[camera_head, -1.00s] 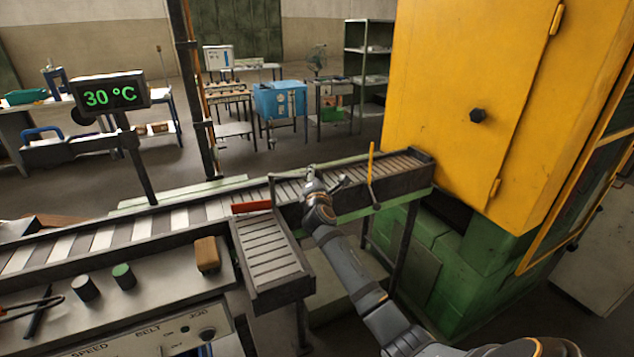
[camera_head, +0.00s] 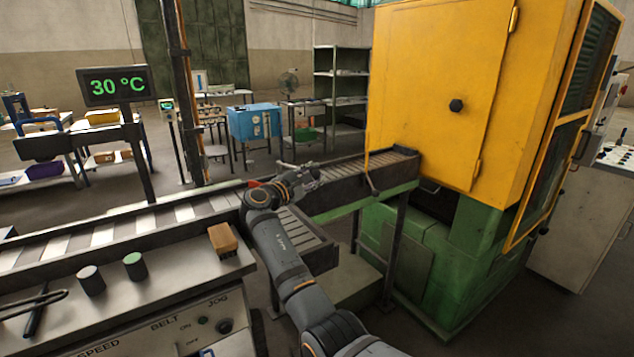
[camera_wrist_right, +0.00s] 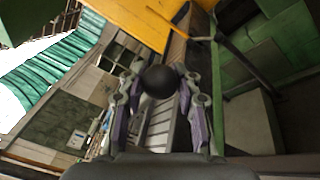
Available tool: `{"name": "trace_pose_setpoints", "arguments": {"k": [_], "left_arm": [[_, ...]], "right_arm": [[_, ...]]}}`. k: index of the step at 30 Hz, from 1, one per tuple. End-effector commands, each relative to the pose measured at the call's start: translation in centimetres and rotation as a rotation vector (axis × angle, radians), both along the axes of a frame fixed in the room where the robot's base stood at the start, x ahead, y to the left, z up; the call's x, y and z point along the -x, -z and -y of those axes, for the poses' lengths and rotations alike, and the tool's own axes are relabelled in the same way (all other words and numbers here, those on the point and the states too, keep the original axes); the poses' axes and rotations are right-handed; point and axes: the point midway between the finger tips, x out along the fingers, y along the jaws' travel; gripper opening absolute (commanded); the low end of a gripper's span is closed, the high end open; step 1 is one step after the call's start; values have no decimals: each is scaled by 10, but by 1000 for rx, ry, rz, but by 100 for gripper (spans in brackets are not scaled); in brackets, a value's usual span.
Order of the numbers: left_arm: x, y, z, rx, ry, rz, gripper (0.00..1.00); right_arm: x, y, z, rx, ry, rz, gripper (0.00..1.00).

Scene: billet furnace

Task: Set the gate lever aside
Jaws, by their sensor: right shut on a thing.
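My right gripper (camera_head: 307,177) is over the conveyor, close to the red gate piece (camera_head: 254,184) at the side chute. In the right wrist view, its two fingers (camera_wrist_right: 160,95) are shut on a round black knob (camera_wrist_right: 160,81), which looks like the end of the gate lever. The rest of the lever is hidden behind the knob and fingers, and I cannot tell its tilt. My right forearm covers part of the red piece and the chute. My left gripper is not in view.
The conveyor (camera_head: 120,229) runs to the yellow furnace cabinet (camera_head: 440,90). A thin yellow rod (camera_head: 367,165) stands at its near edge. The slatted side chute (camera_head: 304,238) lies beside my forearm. An orange-brown block (camera_head: 222,239) sits on the control panel.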

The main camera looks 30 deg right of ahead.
Motion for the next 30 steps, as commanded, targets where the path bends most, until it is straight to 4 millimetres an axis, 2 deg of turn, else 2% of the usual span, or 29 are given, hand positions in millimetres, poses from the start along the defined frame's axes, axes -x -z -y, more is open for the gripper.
{"name": "trace_pose_setpoints", "arguments": {"k": [6, 22, 23, 27, 30], "left_arm": [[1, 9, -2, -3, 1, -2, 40], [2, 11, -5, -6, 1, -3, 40], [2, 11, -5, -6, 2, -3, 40], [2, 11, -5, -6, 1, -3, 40], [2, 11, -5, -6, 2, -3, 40]], "right_arm": [[1, 0, -6, 0, 63, 1, 0], [3, 1, -8, -2, 85, -2, 0], [3, 1, -8, -2, 85, -3, 34], [2, 1, -8, -1, 85, -2, 53], [2, 1, -7, 0, 84, -1, 56]]}}
